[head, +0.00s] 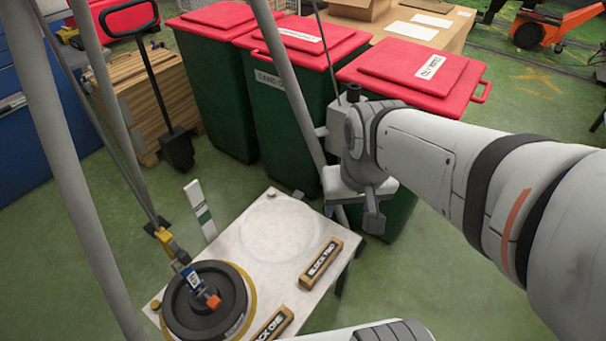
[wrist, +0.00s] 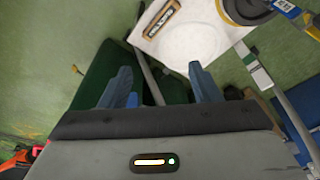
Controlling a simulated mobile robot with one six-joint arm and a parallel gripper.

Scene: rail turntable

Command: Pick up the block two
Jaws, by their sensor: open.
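Block two (head: 321,263) is a wooden block with a dark label reading "BLOCK TWO". It lies on the white tabletop (head: 236,252), beside a faint empty circle. In the wrist view block two (wrist: 163,19) shows near the top, left of the circle. My gripper (head: 352,213) is beyond the table's right far edge, apart from the block. In the wrist view my gripper (wrist: 161,82) has its two blue-grey fingers spread with nothing between them. Block one (head: 272,326) lies nearer, partly cut off by the frame.
A dark round disc assembly (head: 205,305) with a yellow rim stands on the table's left. Grey poles rise at the left. Green bins with red lids (head: 420,70) stand behind my gripper.

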